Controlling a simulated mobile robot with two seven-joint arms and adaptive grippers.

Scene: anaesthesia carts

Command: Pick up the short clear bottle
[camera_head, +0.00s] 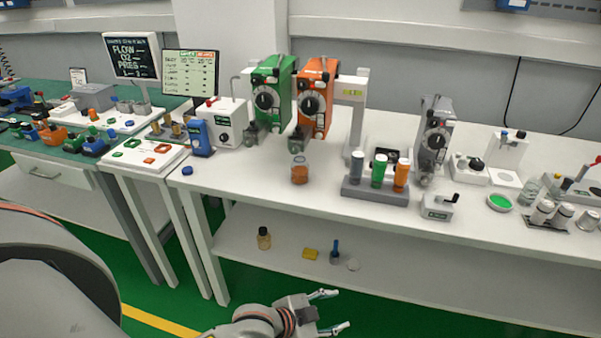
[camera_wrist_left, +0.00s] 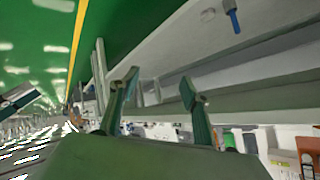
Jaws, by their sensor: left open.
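A short clear glass jar or bottle (camera_head: 529,191) stands upright on the white bench's right side, beside a green-filled dish. A small bottle with amber-brown contents and a dark cap (camera_head: 263,238) stands on the lower shelf. A clear jar with orange contents (camera_head: 300,170) stands on the bench top under the orange unit. I cannot tell for sure which of these is the short clear bottle. My left gripper (camera_head: 335,311) is open and empty, in front of the bench and low in the head view. Its spread fingers also show in the left wrist view (camera_wrist_left: 160,90). My right gripper is out of view.
On the lower shelf (camera_head: 390,284) are a yellow block (camera_head: 310,254), a blue-handled tool (camera_head: 335,251) and a pale disc (camera_head: 353,264). The bench top (camera_head: 245,179) carries green and orange units and a vial rack (camera_head: 375,190). Green floor is free before the bench.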

